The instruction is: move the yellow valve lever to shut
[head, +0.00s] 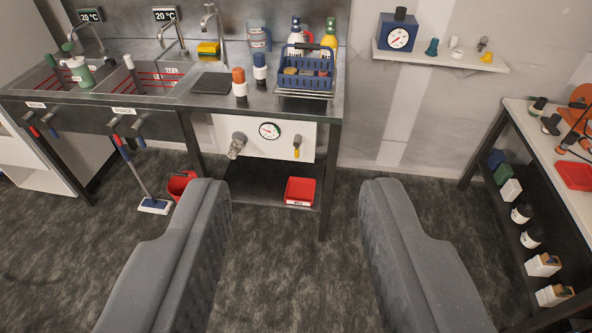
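The yellow valve lever (296,152) is small and sits on the right part of a white panel (256,152) under the bench's front edge. It points roughly downward from a dark pivot; its exact angle is hard to tell at this size. A round gauge (269,131) and a grey metal fitting (237,145) are to its left on the same panel. My gripper (296,186) is open and empty, its two grey fingers wide apart in the foreground. The lever shows in the gap between them, farther away, with nothing touching it.
A red bin (300,191) sits on the shelf below the panel. A bench leg (329,185) stands right of the lever. A blue basket (305,70) and bottles stand on the bench top. A side table (545,130) is at right. Carpet between is clear.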

